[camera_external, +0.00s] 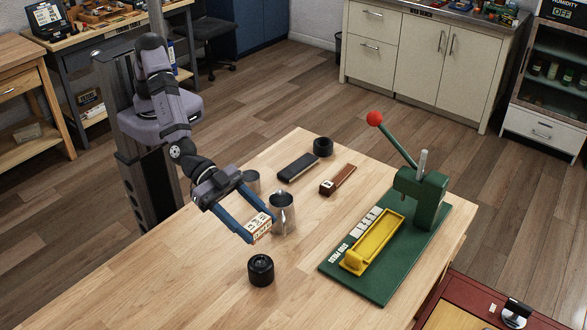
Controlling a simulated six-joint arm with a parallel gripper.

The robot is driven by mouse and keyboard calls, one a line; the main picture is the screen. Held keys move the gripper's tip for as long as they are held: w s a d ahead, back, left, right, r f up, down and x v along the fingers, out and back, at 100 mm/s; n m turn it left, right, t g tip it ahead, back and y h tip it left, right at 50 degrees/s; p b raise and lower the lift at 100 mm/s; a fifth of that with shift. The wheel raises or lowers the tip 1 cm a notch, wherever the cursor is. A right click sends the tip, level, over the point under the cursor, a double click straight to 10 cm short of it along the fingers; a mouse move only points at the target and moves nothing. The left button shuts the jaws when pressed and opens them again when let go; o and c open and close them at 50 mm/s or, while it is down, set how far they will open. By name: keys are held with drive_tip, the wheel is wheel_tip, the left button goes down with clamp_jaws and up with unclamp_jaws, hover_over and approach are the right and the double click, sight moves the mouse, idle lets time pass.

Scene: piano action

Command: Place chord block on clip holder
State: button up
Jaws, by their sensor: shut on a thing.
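My gripper (261,229), with two blue fingers, is shut on a small cream block with printed markings, the chord block (259,226). A yellow trough-shaped holder (373,243), which looks like the clip holder, lies on the green base of a press (378,275) at the right. The trough looks empty. My gripper is well to the left of it. The fingers cover the block's sides.
The press has a green column (421,198) and a raised lever with a red knob (375,118). A metal cup (282,215) stands close to my gripper. A black round jar (261,270) is in front. A dark bar (298,167) and a brown block (338,180) lie behind.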

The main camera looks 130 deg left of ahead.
sight(257, 260)
drive_tip(key=shift+f+p, duration=0.45)
drive_tip(key=shift+f, duration=4.5)
drive_tip(key=shift+f, duration=0.1)
drive_tip(key=shift+f, duration=0.15)
drive_tip(key=o, duration=1)
drive_tip(key=shift+o, duration=0.2)
drive_tip(key=shift+r, duration=0.3)
drive_tip(key=b+v, duration=0.2)
drive_tip(key=v, duration=1)
